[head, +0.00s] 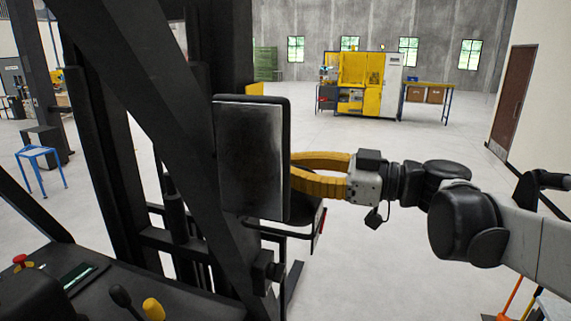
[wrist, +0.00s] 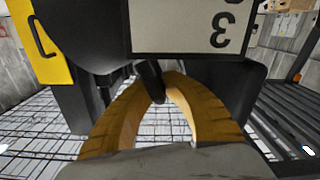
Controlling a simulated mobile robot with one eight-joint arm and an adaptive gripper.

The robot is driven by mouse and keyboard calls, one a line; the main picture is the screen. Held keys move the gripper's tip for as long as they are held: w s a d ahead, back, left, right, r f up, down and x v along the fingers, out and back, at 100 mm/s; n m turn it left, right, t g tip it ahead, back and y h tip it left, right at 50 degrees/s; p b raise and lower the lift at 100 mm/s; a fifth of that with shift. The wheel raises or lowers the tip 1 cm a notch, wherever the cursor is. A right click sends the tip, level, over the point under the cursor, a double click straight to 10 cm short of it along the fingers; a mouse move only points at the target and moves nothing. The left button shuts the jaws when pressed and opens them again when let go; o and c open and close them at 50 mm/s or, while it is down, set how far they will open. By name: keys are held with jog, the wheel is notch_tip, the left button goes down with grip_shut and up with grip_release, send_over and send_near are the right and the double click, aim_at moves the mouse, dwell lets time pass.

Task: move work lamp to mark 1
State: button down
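My gripper (head: 297,172) has two curved yellow fingers, which reach left behind a black-framed panel with a dark grey face (head: 251,157) in the head view. That panel hides the fingertips, and I cannot tell whether it is the work lamp. In the wrist view, the fingers of my gripper (wrist: 160,84) narrow towards a short black rod (wrist: 151,80) under a dark body. The rod is at the fingertips, but I cannot tell whether they are shut on it. A pale plate with an upside-down 3 (wrist: 193,27) is just beyond. No mark 1 is readable.
Dark mast beams (head: 160,90) and a control console (head: 130,298) crowd the left and front of the head view. A blue stool (head: 41,158) stands at left. A yellow machine (head: 362,85) and a bench (head: 428,90) stand far back. The floor between is clear.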

jog(key=shift+s+a+f, duration=0.2)
jog(key=shift+s+f, duration=0.15)
jog(key=shift+s, duration=0.2)
jog(key=c, duration=1.5)
grip_release()
jog(key=shift+o, duration=0.2)
jog(key=shift+s+d, duration=0.1)
jog(key=shift+d, duration=0.35)
jog(key=v, duration=1.1)
jog(key=shift+r, duration=0.1)
